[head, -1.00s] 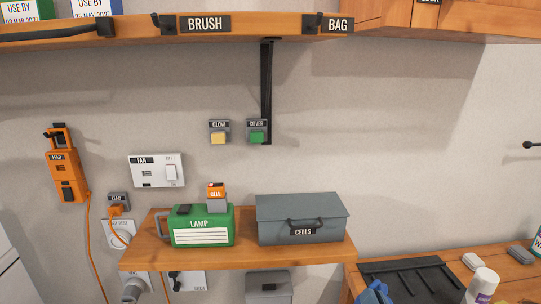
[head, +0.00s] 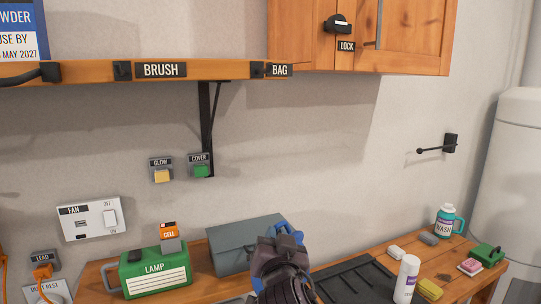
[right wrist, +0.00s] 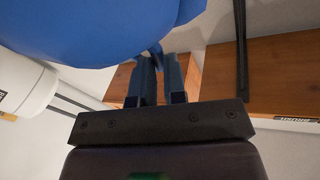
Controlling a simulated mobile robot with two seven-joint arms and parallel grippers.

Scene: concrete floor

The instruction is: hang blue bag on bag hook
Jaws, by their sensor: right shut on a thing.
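The blue bag (right wrist: 110,25) fills the upper left of the right wrist view, large and rounded. My right gripper (right wrist: 155,75) is shut on a narrow blue part at its lower edge. In the head view my right gripper (head: 284,238) is in front of the grey box, with a blue piece at its tip; most of the bag is hidden or out of view there. The bag hook's black mount (head: 257,69) is on the shelf edge beside the BAG label (head: 279,70), above and apart from the gripper. My left gripper is not in view.
A black bracket (head: 207,130) hangs under the shelf (head: 215,70). A wooden cabinet (head: 415,38) sits above right. A black rod (head: 435,149) juts from the wall. Below are the green lamp box (head: 155,275), grey box (head: 228,255) and a bench with bottles.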

